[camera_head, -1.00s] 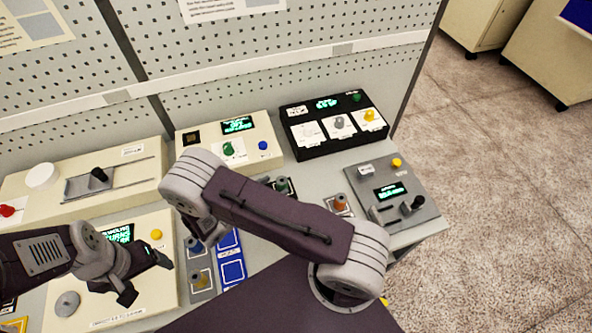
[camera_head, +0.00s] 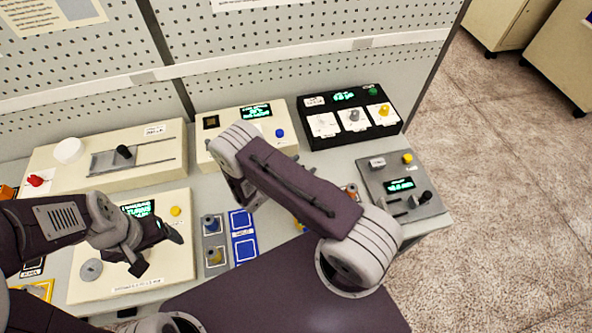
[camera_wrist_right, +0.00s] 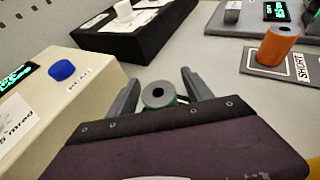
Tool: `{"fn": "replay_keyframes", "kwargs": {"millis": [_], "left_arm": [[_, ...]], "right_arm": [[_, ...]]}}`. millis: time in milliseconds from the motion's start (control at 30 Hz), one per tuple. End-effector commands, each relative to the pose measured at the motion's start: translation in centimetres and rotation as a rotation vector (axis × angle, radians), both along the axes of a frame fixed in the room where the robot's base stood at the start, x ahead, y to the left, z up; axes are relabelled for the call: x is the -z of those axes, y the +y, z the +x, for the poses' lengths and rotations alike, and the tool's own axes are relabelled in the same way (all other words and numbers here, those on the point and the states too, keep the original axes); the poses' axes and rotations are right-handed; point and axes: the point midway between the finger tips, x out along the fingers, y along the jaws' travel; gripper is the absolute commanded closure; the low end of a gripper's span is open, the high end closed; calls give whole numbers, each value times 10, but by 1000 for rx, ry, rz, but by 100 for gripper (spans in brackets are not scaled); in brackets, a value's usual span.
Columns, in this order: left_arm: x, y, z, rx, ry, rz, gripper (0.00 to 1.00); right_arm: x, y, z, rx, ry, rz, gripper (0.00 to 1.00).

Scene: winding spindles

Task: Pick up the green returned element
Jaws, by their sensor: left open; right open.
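The green element (camera_wrist_right: 158,97), with a grey top and a dark centre hole, shows in the right wrist view. My right gripper (camera_wrist_right: 160,91) is open, with one finger on each side of the element. I cannot tell whether the fingers touch it; its lower part is hidden by the gripper body. In the head view my right arm hides this element and the right gripper. My left gripper (camera_head: 159,251) is open and empty above the cream panel (camera_head: 180,272) at the left.
An orange spindle (camera_wrist_right: 279,46) stands on a pad marked SHORT, to the right. A cream box with a blue knob (camera_wrist_right: 62,71) is close on the left. A black box (camera_head: 385,132) stands behind. Blue-marked cards (camera_head: 243,238) lie on the bench left of my right arm.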

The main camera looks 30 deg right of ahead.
Motion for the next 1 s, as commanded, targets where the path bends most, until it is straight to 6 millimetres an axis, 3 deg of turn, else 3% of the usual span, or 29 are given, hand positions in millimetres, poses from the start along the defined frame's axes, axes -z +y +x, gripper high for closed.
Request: {"fn": "replay_keyframes", "kwargs": {"millis": [67, 267, 633, 867, 1000], "left_arm": [[0, 0, 0, 0, 0, 0, 21], [0, 0, 0, 0, 0, 0, 21], [2, 0, 0, 0, 0, 0, 21], [10, 0, 0, 0, 0, 0, 21], [15, 0, 0, 0, 0, 0, 21]], "right_arm": [[0, 0, 0, 0, 0, 0, 44], [0, 0, 0, 0, 0, 0, 99], [-6, 1, 0, 0, 0, 0, 100], [-41, 1, 1, -1, -5, 2, 100], [-59, -28, -18, 4, 1, -1, 100]]}}
